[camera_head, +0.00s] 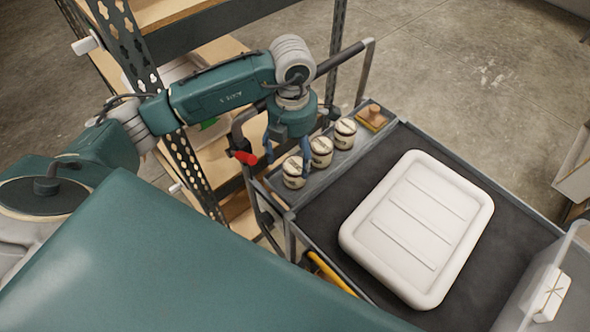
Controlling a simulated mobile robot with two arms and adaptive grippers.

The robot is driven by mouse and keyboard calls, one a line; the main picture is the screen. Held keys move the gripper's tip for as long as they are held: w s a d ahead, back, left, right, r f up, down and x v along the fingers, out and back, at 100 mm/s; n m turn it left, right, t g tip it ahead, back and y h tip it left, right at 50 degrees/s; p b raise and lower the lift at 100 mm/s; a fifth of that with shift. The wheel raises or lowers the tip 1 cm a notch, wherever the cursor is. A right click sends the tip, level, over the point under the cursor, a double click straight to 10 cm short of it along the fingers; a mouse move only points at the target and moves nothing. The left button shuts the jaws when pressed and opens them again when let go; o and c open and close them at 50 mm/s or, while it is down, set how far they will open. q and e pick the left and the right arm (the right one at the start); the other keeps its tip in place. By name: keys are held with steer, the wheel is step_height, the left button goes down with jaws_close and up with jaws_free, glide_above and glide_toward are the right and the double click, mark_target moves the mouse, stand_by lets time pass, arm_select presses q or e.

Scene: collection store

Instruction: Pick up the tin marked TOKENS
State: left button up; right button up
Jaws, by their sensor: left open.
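Three small cream tins with dark bands and labels stand in a row in the narrow grey tray (334,168) along the cart's far left side. They are the near tin (294,178), the middle tin (321,153) and the far tin (345,134). The label lettering is too small to read, so I cannot tell which is marked TOKENS. My left gripper (287,166) points down at the near tin, its blue fingers apart. One finger shows at the tin's right side and the other to its upper left. I cannot tell whether they touch it. My right gripper is out of view.
A wooden-handled block (373,117) lies beyond the far tin. A large white ribbed case (418,228) fills much of the dark cart top (470,285). Metal shelving (190,150) stands close by my left arm.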

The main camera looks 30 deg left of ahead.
mark_target(295, 164)
arm_select(q)
steer(key=shift+w+f+p, duration=0.1)
steer(key=shift+f+p, duration=0.4)
steer(key=shift+f, duration=0.15)
steer(key=f, duration=0.1)
steer(key=f+p, duration=0.1)
steer(key=f, duration=0.1)
steer(key=shift+w+d+f+p, duration=0.15)
steer(key=shift+d+f+p, duration=0.05)
steer(key=shift+f+p, duration=0.1)
steer(key=shift+f, duration=0.4)
steer(key=c, duration=1.4)
steer(key=shift+c, duration=0.8)
steer(key=shift+w+r, duration=0.1)
steer(key=shift+r, duration=0.05)
